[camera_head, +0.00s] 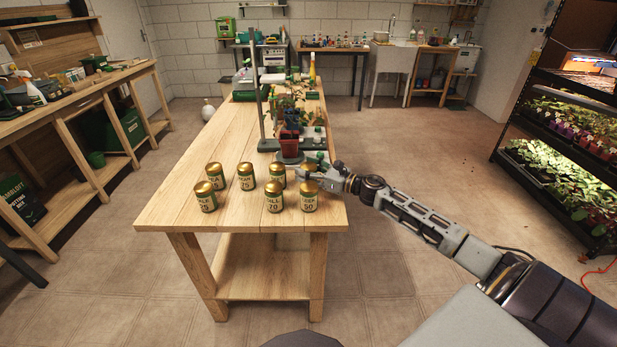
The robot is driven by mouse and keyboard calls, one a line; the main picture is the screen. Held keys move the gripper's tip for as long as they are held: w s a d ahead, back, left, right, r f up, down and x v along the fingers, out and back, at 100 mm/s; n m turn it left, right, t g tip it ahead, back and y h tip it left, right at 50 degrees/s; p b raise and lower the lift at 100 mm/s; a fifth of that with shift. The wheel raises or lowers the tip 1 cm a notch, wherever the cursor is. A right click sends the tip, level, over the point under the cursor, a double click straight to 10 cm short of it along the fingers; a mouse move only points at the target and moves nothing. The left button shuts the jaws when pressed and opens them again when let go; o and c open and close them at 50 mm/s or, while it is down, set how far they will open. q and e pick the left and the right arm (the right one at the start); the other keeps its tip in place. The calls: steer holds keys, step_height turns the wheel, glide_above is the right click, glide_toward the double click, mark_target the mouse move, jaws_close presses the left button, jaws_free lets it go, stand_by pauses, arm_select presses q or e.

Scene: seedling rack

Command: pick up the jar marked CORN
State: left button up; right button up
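Several green jars with gold lids stand at the near end of the wooden table. In front are a jar with a partly readable label ending in 25 (206,201), the DILL 70 jar (274,202) and the LEEK 50 jar (309,202). Behind them are a jar with a label ending in EA (215,182), a jar marked 75 (246,183) and a jar with a mostly hidden label (278,178). I cannot read CORN on any. My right gripper (309,170) is above and behind the LEEK jar; its fingers are too small to judge. My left gripper is out of view.
The wooden table (180,192) is bare left of the jars. Behind them stand a red pot (290,144), a grey stand (262,110) and plants. A workbench (75,110) is at left, a lit seedling rack (540,125) at right. The floor between is open.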

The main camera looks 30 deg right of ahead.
steer(key=c, duration=0.7)
steer(key=shift+r, duration=0.15)
steer(key=shift+r, duration=0.55)
step_height(320, 180, up, 7)
steer(key=shift+f+p, duration=0.15)
steer(key=shift+p, duration=0.6)
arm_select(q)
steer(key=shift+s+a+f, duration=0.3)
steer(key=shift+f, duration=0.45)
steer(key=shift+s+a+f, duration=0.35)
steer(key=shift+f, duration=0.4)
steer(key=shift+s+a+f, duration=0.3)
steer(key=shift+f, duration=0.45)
arm_select(e)
steer(key=shift+r, duration=1)
